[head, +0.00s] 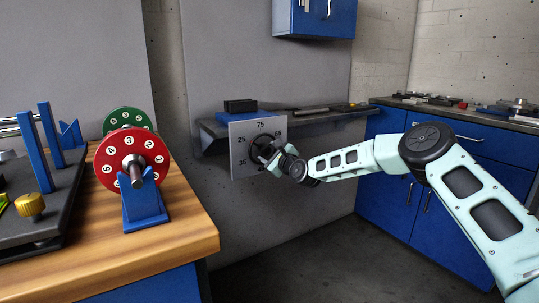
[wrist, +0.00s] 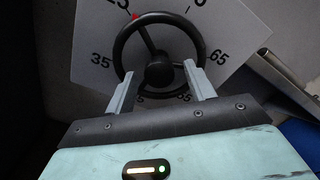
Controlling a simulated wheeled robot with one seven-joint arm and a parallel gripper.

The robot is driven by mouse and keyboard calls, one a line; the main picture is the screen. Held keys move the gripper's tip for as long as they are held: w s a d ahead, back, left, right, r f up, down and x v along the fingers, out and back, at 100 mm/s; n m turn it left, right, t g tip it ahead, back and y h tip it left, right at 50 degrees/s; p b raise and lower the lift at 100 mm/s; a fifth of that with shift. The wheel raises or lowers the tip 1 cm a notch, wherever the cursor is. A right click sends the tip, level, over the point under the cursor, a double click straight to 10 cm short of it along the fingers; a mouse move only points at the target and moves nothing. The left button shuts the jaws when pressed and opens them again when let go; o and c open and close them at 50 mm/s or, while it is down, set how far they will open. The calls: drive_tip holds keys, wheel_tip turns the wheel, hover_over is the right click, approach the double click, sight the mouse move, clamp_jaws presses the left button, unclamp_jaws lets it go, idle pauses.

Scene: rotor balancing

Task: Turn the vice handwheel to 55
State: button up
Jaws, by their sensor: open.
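The black handwheel (wrist: 183,21) sits in front of a white dial plate (wrist: 88,38) on the wall side. It also shows, partly covered, in the head view (head: 258,140). In the wrist view 35 is at left and 65 at right; the lower numbers are partly hidden by my gripper. A red mark (wrist: 135,16) on the wheel's upper left rim is beside a number cut by the frame, which looks like 25. My gripper (wrist: 160,71) is open, its two fingers apart on either side of the hub, over the lower wheel. Contact with the rim cannot be told.
A grey shelf (head: 330,120) with a blue block and dark items is behind the plate. A wooden bench (head: 185,215) at left carries red (head: 112,160) and green (head: 125,113) numbered discs. Blue cabinets (head: 385,185) stand at right. The floor between is clear.

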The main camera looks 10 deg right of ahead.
drive_tip(key=c, duration=1)
drive_tip(key=shift+n, duration=0.3)
